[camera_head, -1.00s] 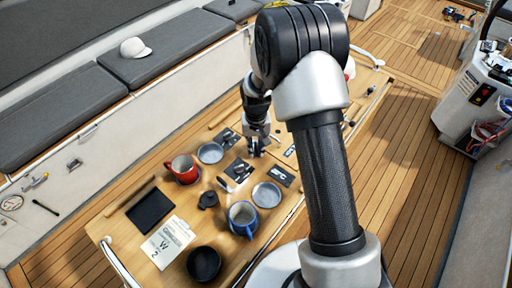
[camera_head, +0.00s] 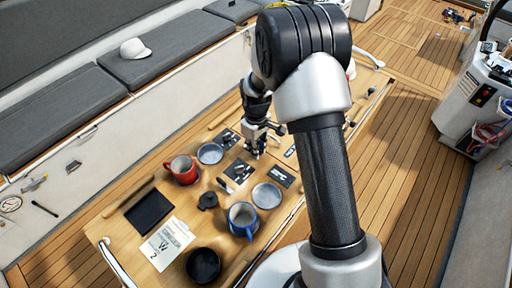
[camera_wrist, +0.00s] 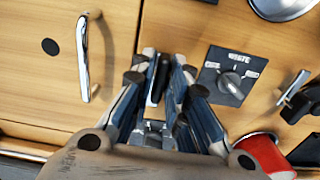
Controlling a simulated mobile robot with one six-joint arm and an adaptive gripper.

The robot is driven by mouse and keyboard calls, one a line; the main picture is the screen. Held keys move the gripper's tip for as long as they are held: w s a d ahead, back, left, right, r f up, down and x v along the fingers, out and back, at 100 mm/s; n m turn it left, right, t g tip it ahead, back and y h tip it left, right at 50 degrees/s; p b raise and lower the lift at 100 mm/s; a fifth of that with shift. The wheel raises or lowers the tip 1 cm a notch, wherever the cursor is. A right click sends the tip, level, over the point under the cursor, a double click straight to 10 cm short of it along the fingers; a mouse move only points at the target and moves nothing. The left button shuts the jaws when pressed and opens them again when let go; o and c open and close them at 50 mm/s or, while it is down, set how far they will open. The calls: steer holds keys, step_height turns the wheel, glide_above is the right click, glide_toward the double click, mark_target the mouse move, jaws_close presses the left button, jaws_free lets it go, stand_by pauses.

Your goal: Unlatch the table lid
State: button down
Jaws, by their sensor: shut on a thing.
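My gripper (camera_head: 257,149) is over the wooden table (camera_head: 118,228), pointing down near its middle in the head view. In the wrist view my gripper (camera_wrist: 163,68) is shut on a narrow dark piece (camera_wrist: 155,84), which looks like the latch. The fingers hide most of it, so its turn angle cannot be told. It lies beside a seam in the wood. The table lid (camera_wrist: 112,30) appears to be the wooden panel left of the seam, with a chrome handle (camera_wrist: 83,58) on it; it looks flat.
A black knob plate (camera_wrist: 232,75) is close right of my fingers. A red mug (camera_head: 183,170), a blue mug (camera_head: 243,217), grey dishes, a black bowl (camera_head: 203,265) and a paper card (camera_head: 167,243) crowd the table's left half. Grey bench cushions lie behind.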

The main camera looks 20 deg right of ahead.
stand_by(0.6)
steer(key=c, duration=1.6)
jaws_free()
steer(key=shift+c, duration=0.2)
step_height(320, 180, up, 12)
